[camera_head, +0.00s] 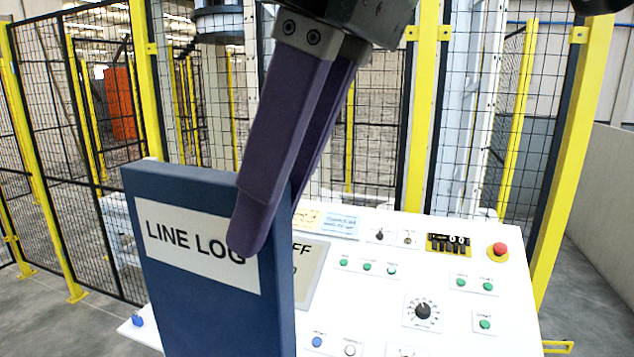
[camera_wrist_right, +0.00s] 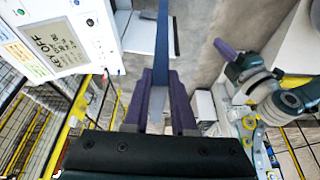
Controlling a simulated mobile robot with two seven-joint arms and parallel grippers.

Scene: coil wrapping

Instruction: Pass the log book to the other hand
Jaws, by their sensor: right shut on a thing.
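The log book (camera_head: 210,310) is a dark blue upright slab with a white label reading "LINE LOG", partly covered by a finger. It stands in the front of the head view, a little tilted. My right gripper (camera_head: 271,224) comes down from above with its purple fingers shut on the book's upper right part. In the right wrist view the book (camera_wrist_right: 161,45) shows edge-on between the fingers. My left gripper (camera_wrist_right: 226,50) shows at the right of that view, apart from the book. One purple finger shows, and its opening is unclear. It does not show in the head view.
A white control panel (camera_head: 470,325) with buttons, a dial and a red stop button (camera_head: 498,250) lies behind and right of the book. The book hides part of its display (camera_head: 312,262). Yellow-posted mesh fencing (camera_head: 85,150) stands behind. Grey floor (camera_head: 595,285) is clear at the right.

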